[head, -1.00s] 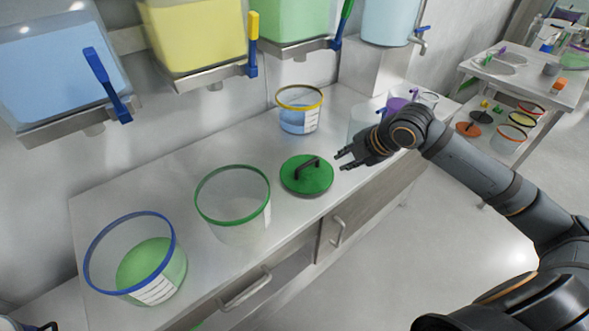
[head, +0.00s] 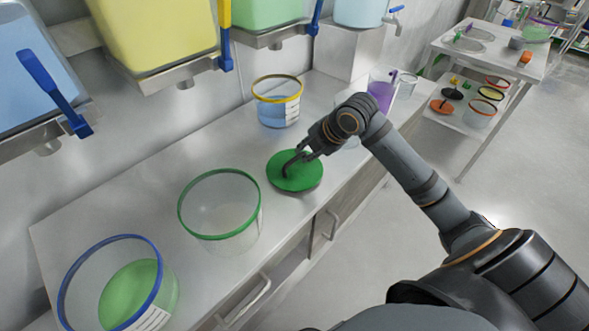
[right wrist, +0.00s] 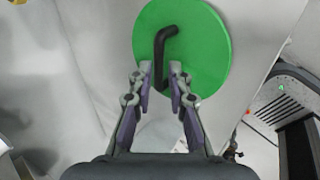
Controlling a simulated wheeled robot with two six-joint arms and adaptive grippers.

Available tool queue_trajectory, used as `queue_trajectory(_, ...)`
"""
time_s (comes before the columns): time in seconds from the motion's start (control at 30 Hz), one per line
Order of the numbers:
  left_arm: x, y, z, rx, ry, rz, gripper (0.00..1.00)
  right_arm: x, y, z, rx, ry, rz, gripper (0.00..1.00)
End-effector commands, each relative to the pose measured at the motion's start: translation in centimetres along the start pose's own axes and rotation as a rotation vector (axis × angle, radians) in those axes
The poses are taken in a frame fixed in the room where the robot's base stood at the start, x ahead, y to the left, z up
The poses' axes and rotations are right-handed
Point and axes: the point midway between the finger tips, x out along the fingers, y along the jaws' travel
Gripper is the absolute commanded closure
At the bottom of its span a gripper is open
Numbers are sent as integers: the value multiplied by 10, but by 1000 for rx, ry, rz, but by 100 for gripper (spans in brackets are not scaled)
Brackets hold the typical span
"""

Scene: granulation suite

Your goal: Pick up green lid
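The green lid (head: 311,179) is a round disc with a dark bar handle, lying flat on the counter. It also shows in the right wrist view (right wrist: 208,45), where its black handle (right wrist: 159,58) stands up. My right gripper (head: 304,154) is at the lid, coming from the right. In the right wrist view the fingers (right wrist: 161,76) are apart, one on each side of the near end of the handle, with gaps visible. The handle is partly covered by the fingers in the head view. My left gripper does not show.
A clear green-rimmed tub (head: 221,244) stands left of the lid. A blue-rimmed tub (head: 166,306) with green contents is at the front left. A yellow-rimmed tub (head: 277,108) stands behind the lid. Hoppers with taps hang above the counter's back. A purple container (head: 381,94) is further right.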

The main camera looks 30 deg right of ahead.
Motion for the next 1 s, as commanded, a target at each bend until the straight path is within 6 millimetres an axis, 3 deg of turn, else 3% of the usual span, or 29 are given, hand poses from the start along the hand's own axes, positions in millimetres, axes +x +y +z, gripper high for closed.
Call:
queue_trajectory(0.23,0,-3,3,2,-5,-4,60,9,1,-1,3,3,2,82)
queue_trajectory(0.53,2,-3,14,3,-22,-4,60,50,2,-2,2,2,0,82)
queue_trajectory(0.77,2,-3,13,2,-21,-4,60,53,2,-1,-2,-2,0,82)
queue_trajectory(0.93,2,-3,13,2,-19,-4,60,53,1,-1,-1,-2,0,100)
queue_trajectory(1.0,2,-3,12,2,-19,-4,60,53,1,-1,-1,-1,0,100)
